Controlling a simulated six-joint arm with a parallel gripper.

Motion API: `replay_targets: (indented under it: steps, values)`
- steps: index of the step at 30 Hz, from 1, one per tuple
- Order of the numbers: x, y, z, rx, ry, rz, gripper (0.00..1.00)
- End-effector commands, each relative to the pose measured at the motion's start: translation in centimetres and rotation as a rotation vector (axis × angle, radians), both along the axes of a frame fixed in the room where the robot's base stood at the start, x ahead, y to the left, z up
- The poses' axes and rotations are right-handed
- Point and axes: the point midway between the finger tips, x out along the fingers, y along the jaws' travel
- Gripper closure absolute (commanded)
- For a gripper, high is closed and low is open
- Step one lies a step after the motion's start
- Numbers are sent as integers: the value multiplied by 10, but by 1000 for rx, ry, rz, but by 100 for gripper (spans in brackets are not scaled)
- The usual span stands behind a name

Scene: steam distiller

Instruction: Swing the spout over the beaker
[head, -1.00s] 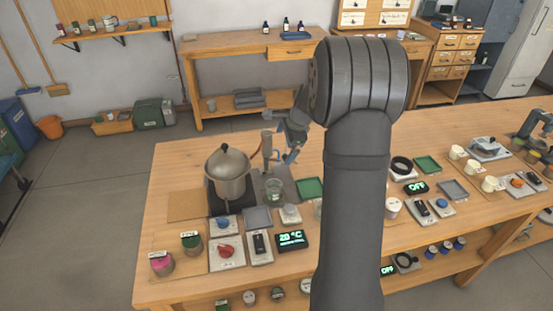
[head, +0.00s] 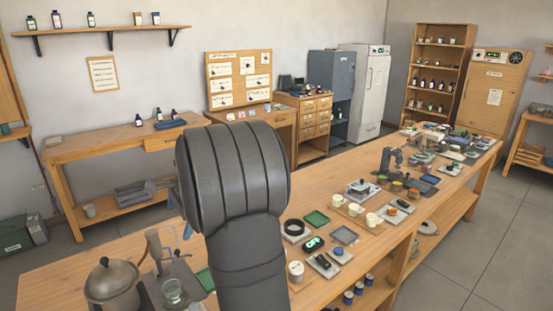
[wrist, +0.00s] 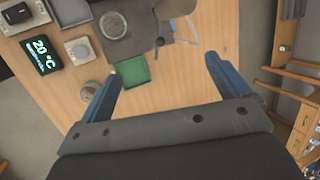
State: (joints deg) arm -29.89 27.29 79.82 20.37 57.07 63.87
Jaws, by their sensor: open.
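The metal pot (head: 112,287) with a lidded dome stands at the lower left of the head view. To its right a brownish upright handle (head: 154,248) rises behind the glass beaker (head: 172,291). I cannot make out the spout's outlet or whether it is over the beaker. In the wrist view the beaker (wrist: 114,26) is near the top, beyond my gripper (wrist: 165,70). The brownish handle (wrist: 174,8) is at the top edge there. My gripper is open and empty, its blue fingers wide apart above the table. In the head view my arm hides most of it.
A green tray (wrist: 133,78) lies just beyond the left finger, with a small round jar (wrist: 90,91) beside it. A temperature display (wrist: 42,54) is at the left. The bench (head: 60,280) has bare wood left of the pot. Several trays and jars stand farther right.

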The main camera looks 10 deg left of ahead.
Motion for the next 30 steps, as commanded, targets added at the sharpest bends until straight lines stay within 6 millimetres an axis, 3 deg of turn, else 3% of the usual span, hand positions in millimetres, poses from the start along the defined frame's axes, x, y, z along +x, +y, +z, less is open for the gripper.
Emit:
replay_targets:
  steps: [1,8,14,22,30]
  values:
    - [0,0,0,0,0,0,18]
    - [1,0,-4,3,10,10,63]
    - [7,-1,-35,46,91,121,100]
    - [21,-3,-90,271,204,377,100]
    - [45,-12,-131,618,156,575,100]
